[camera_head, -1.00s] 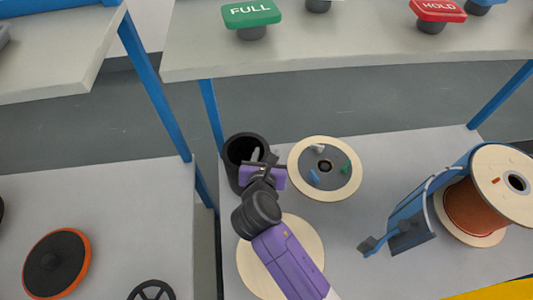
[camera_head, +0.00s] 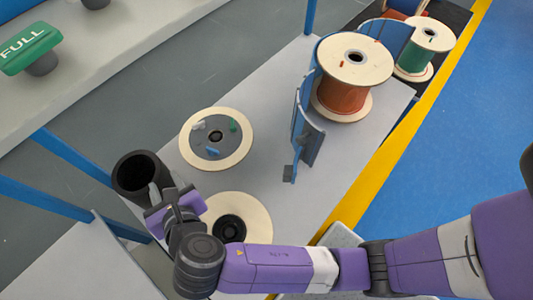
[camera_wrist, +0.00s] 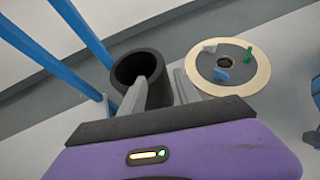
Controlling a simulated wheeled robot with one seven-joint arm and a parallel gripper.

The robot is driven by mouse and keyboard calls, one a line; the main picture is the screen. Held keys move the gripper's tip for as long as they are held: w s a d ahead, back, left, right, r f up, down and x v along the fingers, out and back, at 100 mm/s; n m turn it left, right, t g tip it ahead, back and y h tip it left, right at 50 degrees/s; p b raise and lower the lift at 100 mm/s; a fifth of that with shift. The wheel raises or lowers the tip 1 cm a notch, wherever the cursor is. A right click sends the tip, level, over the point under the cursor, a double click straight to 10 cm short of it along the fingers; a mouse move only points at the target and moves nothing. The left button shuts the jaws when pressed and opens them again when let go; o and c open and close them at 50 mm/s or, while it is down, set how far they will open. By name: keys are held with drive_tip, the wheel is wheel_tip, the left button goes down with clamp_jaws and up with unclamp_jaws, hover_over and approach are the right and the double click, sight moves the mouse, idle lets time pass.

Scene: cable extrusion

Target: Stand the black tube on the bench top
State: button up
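The black tube (camera_head: 136,178) is a wide hollow cylinder at the bench top's far left corner in the head view. It looks roughly upright, its open mouth facing up; its lower end is hidden. The tube also shows in the wrist view (camera_wrist: 130,72). My gripper (camera_head: 161,191) is at the tube's near right side. In the wrist view my gripper (camera_wrist: 166,78) has one finger inside the mouth and the other outside, appearing shut on the wall. The grey bench top (camera_head: 270,158) lies right of the tube. Whether the tube's base touches it is not visible.
A cream disc with small coloured parts (camera_head: 244,130) and a second cream disc (camera_head: 258,216) lie close by. A copper-coloured spool (camera_head: 343,97) and a blue curved guard (camera_head: 303,140) stand farther right. Blue posts (camera_head: 72,158) rise left of the tube.

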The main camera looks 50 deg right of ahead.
drive_tip(key=s+d+f+m+y, duration=0.2)
drive_tip(key=s+d+f+m, duration=0.1)
drive_tip(key=s+d+m, duration=0.3)
drive_tip(key=s+d+f+m+y, duration=0.2)
drive_tip(key=s+d+f+m, duration=0.15)
drive_tip(key=s+m, duration=0.45)
drive_tip(key=s+d+r+m+t, duration=0.1)
drive_tip(key=s+d+r+m, duration=0.2)
drive_tip(key=s+r+m, duration=0.4)
drive_tip(key=s+d+r+m+t+h, duration=0.1)
drive_tip(key=s+d+r+m+t, duration=0.1)
drive_tip(key=s+d+r+m, duration=0.2)
drive_tip(key=s+r+m, duration=0.3)
drive_tip(key=s+m, duration=0.1)
drive_tip(key=m, duration=0.4)
drive_tip(key=shift+s+r, duration=0.25)
